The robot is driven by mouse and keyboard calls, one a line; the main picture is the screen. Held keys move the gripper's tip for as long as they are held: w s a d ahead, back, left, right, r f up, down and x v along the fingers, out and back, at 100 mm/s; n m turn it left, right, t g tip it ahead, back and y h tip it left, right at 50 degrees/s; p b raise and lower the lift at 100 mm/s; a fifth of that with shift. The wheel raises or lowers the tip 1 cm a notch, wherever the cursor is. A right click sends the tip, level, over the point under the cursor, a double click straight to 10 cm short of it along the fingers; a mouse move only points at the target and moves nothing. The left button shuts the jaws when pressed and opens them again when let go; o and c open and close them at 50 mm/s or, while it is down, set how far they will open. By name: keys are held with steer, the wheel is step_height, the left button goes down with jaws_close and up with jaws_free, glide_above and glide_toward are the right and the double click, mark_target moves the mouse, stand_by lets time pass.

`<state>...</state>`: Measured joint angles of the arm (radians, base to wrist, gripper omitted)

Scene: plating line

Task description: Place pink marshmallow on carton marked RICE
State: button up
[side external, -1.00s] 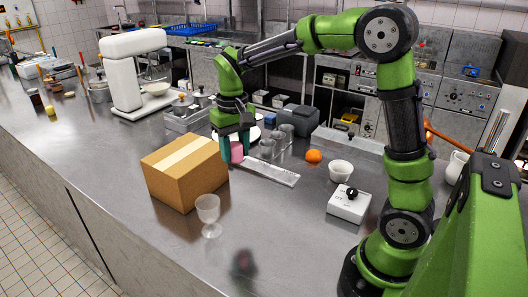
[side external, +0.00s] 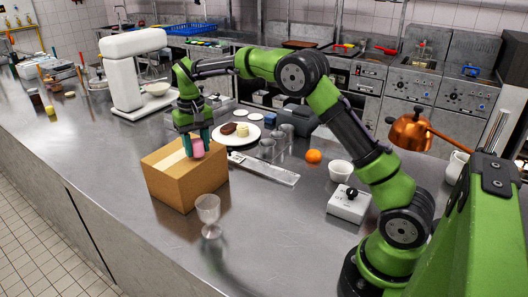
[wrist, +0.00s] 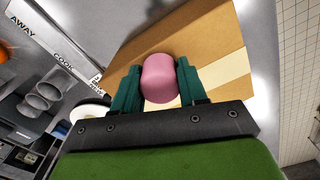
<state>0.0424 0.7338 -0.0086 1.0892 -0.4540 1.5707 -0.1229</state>
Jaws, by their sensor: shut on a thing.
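The pink marshmallow (side external: 197,147) is a short rounded cylinder. My gripper (side external: 198,149) is shut on it, with a dark teal finger on each side; the wrist view shows the marshmallow (wrist: 159,79) between the fingertips (wrist: 159,66). The brown cardboard carton (side external: 177,190) with a pale tape strip stands directly below, and its top (wrist: 205,40) fills the background in the wrist view. The marshmallow is over the carton's top, toward its right back part. I cannot tell whether it touches the carton. No RICE marking is readable.
A clear goblet (side external: 208,213) stands just in front of the carton. An orange (side external: 313,156) and a white bowl (side external: 340,171) are farther right.

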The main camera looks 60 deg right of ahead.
steer(key=shift+f, duration=0.6)
steer(key=o, duration=0.7)
steer(key=shift+f, duration=0.15)
steer(key=shift+c, duration=0.2)
